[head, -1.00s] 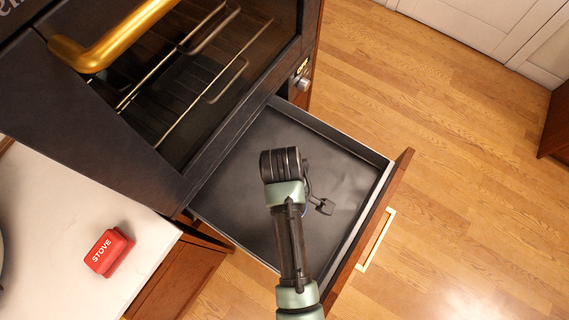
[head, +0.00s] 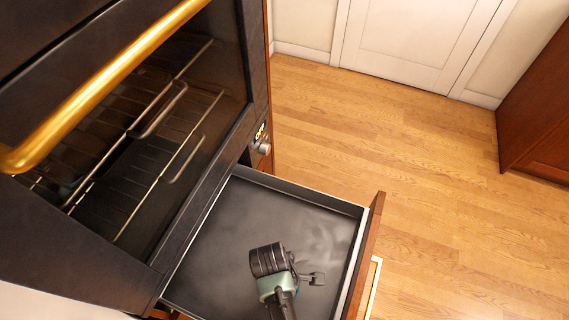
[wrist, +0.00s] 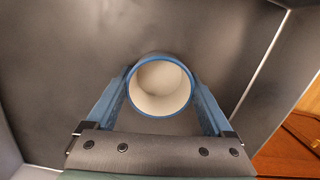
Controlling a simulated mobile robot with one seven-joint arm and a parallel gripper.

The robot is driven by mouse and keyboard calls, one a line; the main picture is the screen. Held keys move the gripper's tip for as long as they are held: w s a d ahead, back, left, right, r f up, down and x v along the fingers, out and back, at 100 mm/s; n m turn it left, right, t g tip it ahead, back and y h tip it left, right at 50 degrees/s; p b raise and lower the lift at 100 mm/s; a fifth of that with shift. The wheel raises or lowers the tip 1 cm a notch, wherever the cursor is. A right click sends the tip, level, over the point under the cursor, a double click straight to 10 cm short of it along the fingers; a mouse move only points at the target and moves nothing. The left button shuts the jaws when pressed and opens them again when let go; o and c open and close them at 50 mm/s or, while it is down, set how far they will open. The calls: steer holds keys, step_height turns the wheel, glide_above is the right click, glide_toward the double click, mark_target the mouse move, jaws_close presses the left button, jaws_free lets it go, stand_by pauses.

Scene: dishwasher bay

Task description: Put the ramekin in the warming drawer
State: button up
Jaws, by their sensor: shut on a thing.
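The ramekin (wrist: 160,88) shows in the wrist view as a round cup with a cream inside and a blue rim. My gripper (wrist: 160,90) is shut on it, with one blue finger on each side. In the head view my gripper (head: 300,279) is over the open warming drawer (head: 222,225), and the ramekin is hidden there. The drawer is dark and flat-bottomed, pulled out below the oven. Its dark floor lies behind the ramekin in the wrist view. I cannot tell whether the ramekin touches the floor.
The oven (head: 130,130) with wire racks and a gold handle (head: 100,85) stands above and left of the drawer. The drawer's wooden front (head: 366,245) has a pale handle (head: 374,288). The drawer holds nothing else that I can see. Wooden floor is clear to the right.

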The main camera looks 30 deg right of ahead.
steer(key=shift+f, duration=0.15)
steer(key=o, duration=1.2)
steer(key=shift+o, duration=0.2)
step_height(320, 180, up, 12)
steer(key=w+a+p, duration=0.1)
